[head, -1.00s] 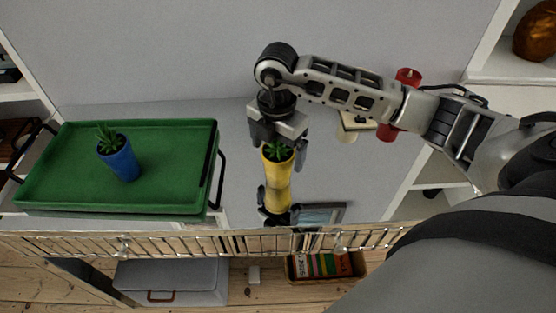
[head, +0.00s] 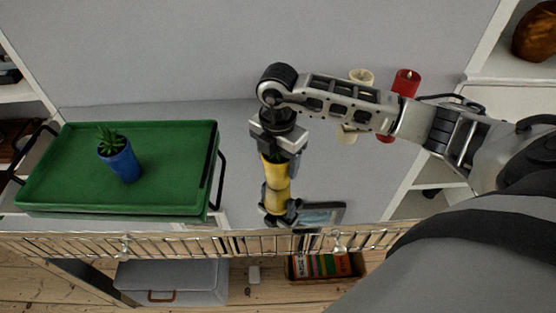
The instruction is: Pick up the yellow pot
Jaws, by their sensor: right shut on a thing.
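The yellow pot (head: 274,171) stands near the middle of the glossy grey surface, and a mirrored yellow image shows just below it. My right gripper (head: 274,152) reaches over it from above and is shut on it. The gripper hides the pot's top and its green plant. My left gripper is not in view.
A green tray (head: 60,175) at left holds a blue pot (head: 120,160) with a plant. A cream candle (head: 361,76) and a red candle (head: 406,80) stand behind my right arm. A wire rail (head: 200,245) runs along the front edge.

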